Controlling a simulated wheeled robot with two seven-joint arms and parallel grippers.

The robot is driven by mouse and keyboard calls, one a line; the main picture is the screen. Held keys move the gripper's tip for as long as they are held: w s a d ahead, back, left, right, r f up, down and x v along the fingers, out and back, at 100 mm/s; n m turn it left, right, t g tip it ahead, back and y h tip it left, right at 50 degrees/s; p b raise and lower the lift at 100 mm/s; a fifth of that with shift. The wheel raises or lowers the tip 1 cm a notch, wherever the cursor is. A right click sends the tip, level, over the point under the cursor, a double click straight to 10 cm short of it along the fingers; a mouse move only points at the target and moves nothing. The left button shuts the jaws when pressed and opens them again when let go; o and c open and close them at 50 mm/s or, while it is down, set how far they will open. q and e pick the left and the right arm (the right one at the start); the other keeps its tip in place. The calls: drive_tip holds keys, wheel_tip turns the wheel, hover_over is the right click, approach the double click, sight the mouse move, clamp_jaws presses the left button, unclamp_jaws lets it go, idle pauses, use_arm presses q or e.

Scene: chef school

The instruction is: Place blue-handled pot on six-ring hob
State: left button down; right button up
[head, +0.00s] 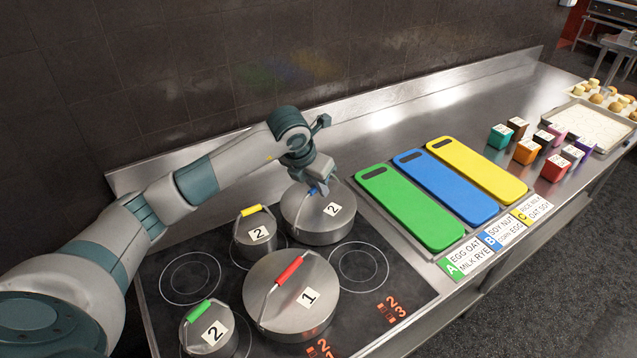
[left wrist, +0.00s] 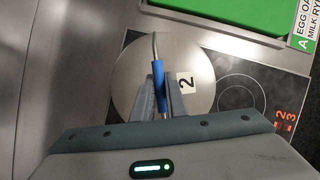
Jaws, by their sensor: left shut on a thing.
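The blue-handled pot (head: 318,215) is a wide steel pot with a lid and a "2" label. It stands at the back right of the black hob (head: 365,310), near its edge by the green board. My left gripper (head: 318,189) is shut on the blue handle on top of the lid. In the left wrist view the blue handle (left wrist: 158,80) runs between the two fingers (left wrist: 161,95), with the lid (left wrist: 130,75) below. Whether the pot rests flat on the hob or is slightly raised, I cannot tell. My right gripper is out of view.
A red-handled pot (head: 305,300), a yellow-handled pot (head: 255,240) and a green-handled pot (head: 210,332) stand close by on the hob. Green (head: 408,208), blue (head: 446,187) and yellow (head: 478,170) boards lie to the right. Rings at the left (head: 190,278) and right (head: 358,263) are bare.

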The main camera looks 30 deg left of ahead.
use_arm(q)
drive_tip(key=c, duration=2.1)
unclamp_jaws()
drive_tip(key=shift+f, duration=0.1)
drive_tip(key=o, duration=0.3)
drive_tip(key=shift+o, duration=0.2)
drive_tip(key=shift+r, duration=0.2)
drive_tip(key=b+v, duration=0.3)
drive_tip(key=v, duration=0.7)
drive_tip(key=shift+s+r+b, duration=0.15)
drive_tip(key=shift+r+b, duration=0.15)
drive_tip(key=shift+b, duration=0.05)
drive_tip(key=shift+s+r, duration=0.3)
drive_tip(key=shift+r, duration=0.25)
drive_tip(key=shift+f, duration=0.1)
